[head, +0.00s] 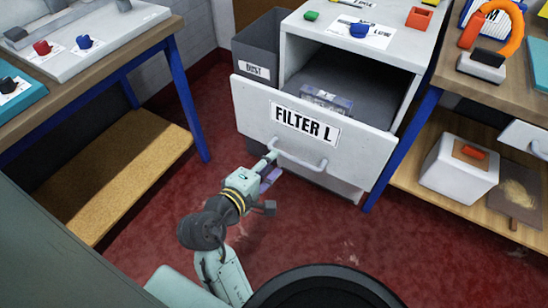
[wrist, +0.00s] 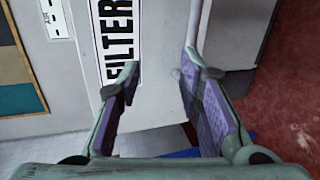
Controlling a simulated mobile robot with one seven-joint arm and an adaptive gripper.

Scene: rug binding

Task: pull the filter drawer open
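The filter drawer has a white front (head: 255,110) with a "FILTER L" label (head: 305,124). The front stands out from the white cabinet, and a grey space with a small boxed item (head: 325,99) shows behind it. A pale bar handle (head: 300,162) runs below the label. My gripper (head: 270,166) is at the handle's left end. In the wrist view my gripper (wrist: 160,85) is open, fingers well apart and nothing clasped between them. The handle (wrist: 192,22) runs up from behind the right fingertip; whether they touch is unclear. The label (wrist: 115,40) is behind the left finger.
A grey "DUST" bin (head: 256,70) stands left of the cabinet. A blue-legged bench (head: 130,50) is at the left, and another bench with an orange-handled tool (head: 490,50) is at the right. Red floor (head: 330,235) in front of the drawer is clear.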

